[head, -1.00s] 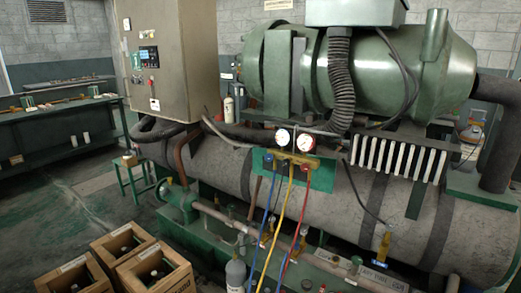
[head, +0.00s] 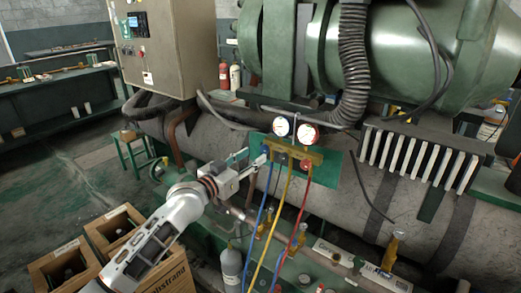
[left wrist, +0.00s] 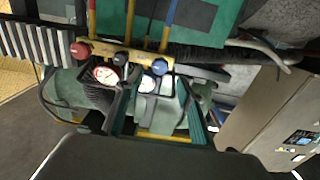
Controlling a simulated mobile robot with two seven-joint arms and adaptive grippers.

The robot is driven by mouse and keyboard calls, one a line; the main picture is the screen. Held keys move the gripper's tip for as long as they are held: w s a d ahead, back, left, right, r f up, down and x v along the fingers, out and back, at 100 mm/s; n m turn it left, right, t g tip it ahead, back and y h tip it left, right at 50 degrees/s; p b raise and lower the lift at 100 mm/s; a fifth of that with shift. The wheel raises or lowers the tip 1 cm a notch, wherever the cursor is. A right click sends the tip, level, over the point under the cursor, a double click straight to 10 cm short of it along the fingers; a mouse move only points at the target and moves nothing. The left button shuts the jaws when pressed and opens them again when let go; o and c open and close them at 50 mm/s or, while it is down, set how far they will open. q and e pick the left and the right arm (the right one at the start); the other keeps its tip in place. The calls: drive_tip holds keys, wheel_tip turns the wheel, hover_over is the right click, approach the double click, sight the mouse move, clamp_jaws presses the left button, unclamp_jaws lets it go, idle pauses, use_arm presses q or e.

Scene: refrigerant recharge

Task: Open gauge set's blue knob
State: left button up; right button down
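The gauge set (head: 298,152) hangs on a green plate in front of the big grey cylinder, with two round white-faced gauges on top. Its blue knob (left wrist: 159,67) shows in the left wrist view beside one gauge, and the red knob (left wrist: 80,49) is at the other end of the yellow manifold. In the head view the blue knob is hard to make out near my fingertips. My left gripper (head: 250,158) reaches in from the left, close to the manifold's left end. Its fingers are apart, with nothing held between them. My right gripper is out of view.
Blue, yellow and red hoses hang below the manifold (head: 285,200). A grey gas cylinder (head: 231,266) and wooden crates (head: 112,229) stand below. A control cabinet (head: 168,50) is at upper left. Dark pipes run close behind the gauges.

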sight(263, 150)
use_arm(q)
drive_tip(key=shift+b+x, duration=0.4)
drive_tip(key=shift+x, duration=2.4)
clamp_jaws()
